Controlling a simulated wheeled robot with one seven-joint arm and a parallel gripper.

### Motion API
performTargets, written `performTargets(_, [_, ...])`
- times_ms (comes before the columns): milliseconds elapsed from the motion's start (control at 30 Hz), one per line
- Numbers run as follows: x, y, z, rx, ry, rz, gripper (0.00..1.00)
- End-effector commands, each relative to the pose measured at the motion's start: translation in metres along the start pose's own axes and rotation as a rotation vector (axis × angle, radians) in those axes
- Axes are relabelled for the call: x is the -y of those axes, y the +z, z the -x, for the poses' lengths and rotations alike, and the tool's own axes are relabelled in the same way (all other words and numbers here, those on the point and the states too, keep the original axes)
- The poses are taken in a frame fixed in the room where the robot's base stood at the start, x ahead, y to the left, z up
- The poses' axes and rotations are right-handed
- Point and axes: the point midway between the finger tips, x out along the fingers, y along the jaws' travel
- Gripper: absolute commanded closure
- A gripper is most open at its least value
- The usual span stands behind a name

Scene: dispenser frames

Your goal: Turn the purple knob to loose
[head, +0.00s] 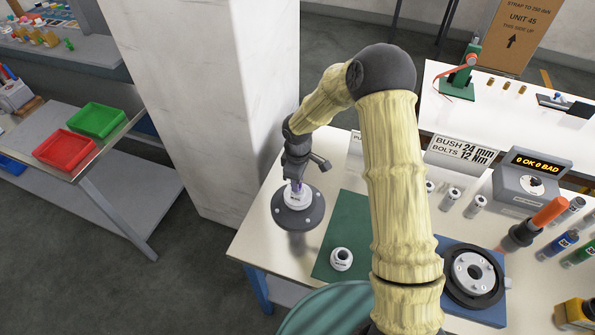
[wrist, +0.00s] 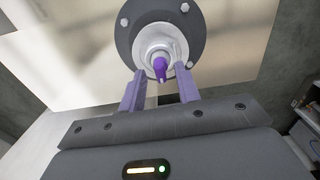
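The purple knob (wrist: 160,68) stands out from a white round collar (wrist: 157,42) on a dark grey bolted flange (wrist: 197,28). In the head view the flange (head: 287,217) sits at the left end of the white workbench, with the white collar (head: 298,198) on top. My gripper (head: 296,182) is directly above it, pointing down. In the wrist view its two lilac fingers stand on either side of the knob, with a visible gap on each side. The gripper is open. The knob's markings cannot be read, and my gripper mostly hides the knob in the head view.
A white pillar (head: 215,110) stands close to the left of the bench. A white ring part (head: 342,259) lies on the green mat (head: 345,225). A blue fixture with a dark ring (head: 490,312), a counter box (head: 530,188) and several small cylinders stand to the right.

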Motion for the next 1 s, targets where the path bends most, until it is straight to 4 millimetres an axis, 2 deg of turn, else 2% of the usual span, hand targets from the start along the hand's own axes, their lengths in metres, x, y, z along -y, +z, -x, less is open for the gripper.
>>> performTargets(167, [-0.001,0.0,0.013,-0.002,0.002,-0.002,0.67])
performTargets(267, [-0.001,0.0,0.028,-0.002,0.004,-0.001,0.67])
performTargets(800, [-0.001,-0.001,0.136,-0.004,0.006,0.0,0.67])
performTargets(1000, [-0.001,-0.001,0.166,-0.003,0.004,0.0,0.67])
